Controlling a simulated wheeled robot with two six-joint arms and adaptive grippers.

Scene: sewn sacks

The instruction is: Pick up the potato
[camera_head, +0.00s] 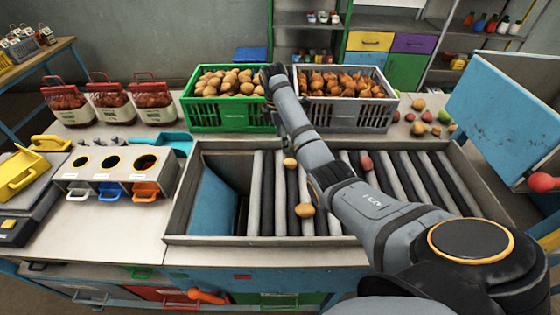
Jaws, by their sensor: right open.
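Several brown potatoes (228,80) fill a green crate (232,117) at the back of the table. Two yellowish, potato-like items lie on the roller bed, one farther back (290,163) and one nearer (304,210). My right arm reaches from the lower right across the rollers. My right gripper (271,73) is at the right end of the green crate, beside the potatoes. It is open, small and dark, and any contact is hard to tell. My left gripper is out of view.
A grey crate (345,115) of orange-brown onion-like items stands close to the right of the gripper. Three netted sacks (152,103) stand left. Loose produce (428,116) lies right of the crates, near a blue panel (505,110).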

